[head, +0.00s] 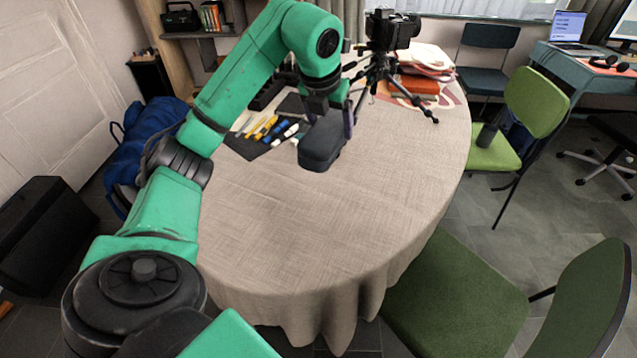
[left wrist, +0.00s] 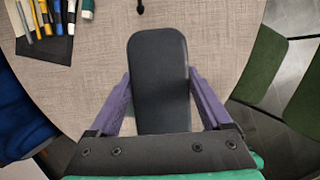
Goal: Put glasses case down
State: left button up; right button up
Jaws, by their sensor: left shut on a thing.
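The glasses case (head: 321,145) is a dark grey, rounded oblong box at the far middle of the round table in the head view. My left gripper (head: 328,117) comes down on it from above and is shut on it. In the left wrist view the case (left wrist: 159,85) lies lengthwise between the two purple fingers of the left gripper (left wrist: 159,78). The case is at or just above the tablecloth; I cannot tell whether it touches. My right gripper is not in view.
The round table (head: 290,220) has wide free cloth in front of the case. Left of it lies a dark mat (head: 248,148) with several markers. Behind stand a camera on a tripod (head: 378,70) and stacked books or cloths (head: 420,85). Green chairs (head: 455,300) stand at the right.

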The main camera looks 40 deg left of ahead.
pick_arm(q)
jog(key=f, duration=1.3)
jog(key=f+b, duration=0.1)
jog(key=f, duration=0.5)
jog(key=shift+s+d+f, duration=0.15)
jog(key=shift+s+d, duration=0.1)
jog(key=shift+s, duration=0.15)
jog(key=shift+f, duration=0.15)
jog(key=o, duration=1.4)
jog(key=shift+r, duration=0.2)
jog(key=v, duration=1.1)
jog(key=shift+s+r, duration=0.2)
jog(key=shift+r, duration=0.15)
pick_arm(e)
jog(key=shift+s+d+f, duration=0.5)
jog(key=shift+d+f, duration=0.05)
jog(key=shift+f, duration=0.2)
